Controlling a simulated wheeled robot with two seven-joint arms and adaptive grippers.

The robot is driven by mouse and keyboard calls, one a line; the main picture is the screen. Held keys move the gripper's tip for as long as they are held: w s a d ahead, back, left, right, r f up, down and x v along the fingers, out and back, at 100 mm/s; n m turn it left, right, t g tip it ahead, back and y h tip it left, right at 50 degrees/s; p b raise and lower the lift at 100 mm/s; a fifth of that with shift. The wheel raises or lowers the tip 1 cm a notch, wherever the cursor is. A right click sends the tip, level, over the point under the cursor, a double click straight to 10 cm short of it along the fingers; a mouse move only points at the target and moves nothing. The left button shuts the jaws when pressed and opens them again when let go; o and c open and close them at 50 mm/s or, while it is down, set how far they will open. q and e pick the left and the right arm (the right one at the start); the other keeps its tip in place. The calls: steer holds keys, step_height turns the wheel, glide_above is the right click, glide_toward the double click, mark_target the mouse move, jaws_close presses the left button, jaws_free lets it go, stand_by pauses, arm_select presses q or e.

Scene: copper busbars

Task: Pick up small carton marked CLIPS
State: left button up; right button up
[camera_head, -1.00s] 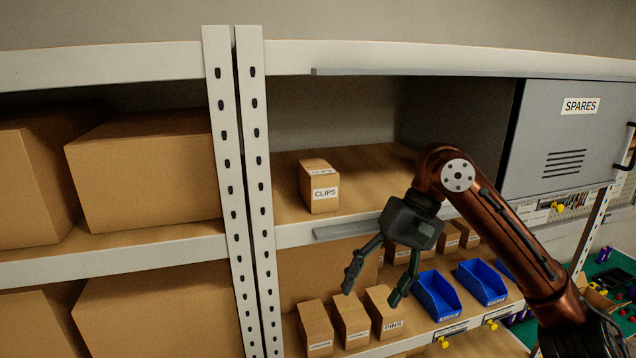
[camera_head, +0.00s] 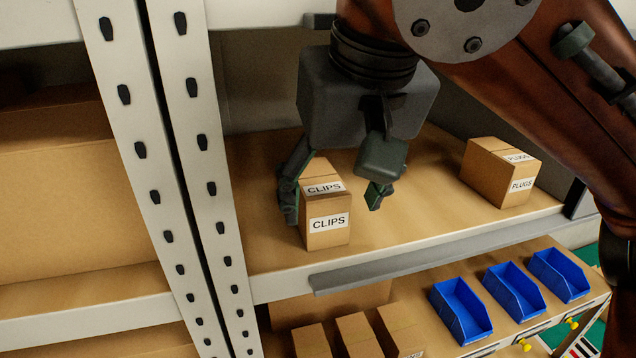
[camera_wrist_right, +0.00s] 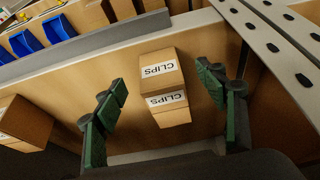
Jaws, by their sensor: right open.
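The small carton marked CLIPS (camera_head: 327,228) stands upright on the wooden shelf, near its front edge and close to the white post. My right gripper (camera_head: 333,200) is open above the shelf, with one finger close to the carton's left side and the other off to its right. In the right wrist view, the carton (camera_wrist_right: 164,88) sits between the two spread fingers of my right gripper (camera_wrist_right: 165,115), with a gap on both sides. The gripper hides part of the carton's back in the head view. My left gripper is not in view.
A carton marked PLUGS (camera_head: 501,173) stands to the right on the same shelf. White slotted posts (camera_head: 202,142) rise at the left. A grey rail (camera_head: 420,251) runs along the shelf front. Several blue bins (camera_head: 461,312) and small cartons are on the shelf below.

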mark_target(329, 228)
steer(key=x, duration=0.2)
steer(key=shift+f+p, duration=0.25)
steer(key=shift+p, duration=0.15)
steer(key=p+x, duration=0.1)
steer(key=x, duration=0.3)
steer(key=shift+w+d+f+p, duration=0.2)
steer(key=shift+f+p, duration=0.1)
steer(key=shift+p, duration=0.1)
steer(key=shift+a, duration=0.15)
steer(key=shift+c, duration=0.4)
steer(key=c, duration=1.3)
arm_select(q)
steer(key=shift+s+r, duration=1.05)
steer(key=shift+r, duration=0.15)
arm_select(e)
steer(key=shift+c, duration=0.3)
